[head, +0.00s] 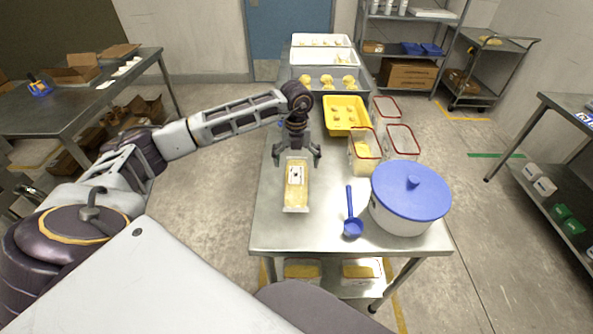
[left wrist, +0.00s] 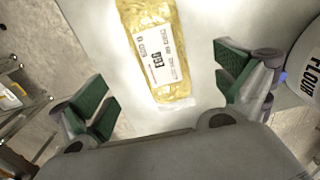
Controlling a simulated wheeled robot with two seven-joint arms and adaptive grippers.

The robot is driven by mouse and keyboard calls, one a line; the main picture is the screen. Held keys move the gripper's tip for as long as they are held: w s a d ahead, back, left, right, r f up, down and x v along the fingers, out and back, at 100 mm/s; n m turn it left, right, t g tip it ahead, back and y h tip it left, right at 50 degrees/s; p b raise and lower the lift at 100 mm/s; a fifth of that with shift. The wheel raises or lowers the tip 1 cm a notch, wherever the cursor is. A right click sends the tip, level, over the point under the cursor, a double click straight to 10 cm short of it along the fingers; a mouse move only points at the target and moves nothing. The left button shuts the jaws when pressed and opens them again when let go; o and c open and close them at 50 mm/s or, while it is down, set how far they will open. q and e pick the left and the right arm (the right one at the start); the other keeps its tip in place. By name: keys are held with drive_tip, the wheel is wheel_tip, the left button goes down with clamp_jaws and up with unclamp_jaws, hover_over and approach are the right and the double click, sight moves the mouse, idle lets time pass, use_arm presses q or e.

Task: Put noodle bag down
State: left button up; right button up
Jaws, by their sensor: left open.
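The noodle bag (head: 296,188) is a clear, yellow-filled pack with a white label. It lies flat on the steel table (head: 268,225), near the table's left edge. My left gripper (head: 297,163) is open and empty above the far end of the bag, fingers pointing down. In the left wrist view the bag (left wrist: 158,50) lies between and beyond the two wide-apart green-padded fingers (left wrist: 165,88), touching neither. My right gripper is not in view.
Red-rimmed containers (head: 364,152) and a yellow tray (head: 345,128) lie farther back. Bare table surrounds the bag's near end.

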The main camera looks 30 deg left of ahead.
sight(296, 175)
use_arm(q)
drive_tip(key=shift+r, duration=2.35)
drive_tip(key=shift+s+f, duration=0.1)
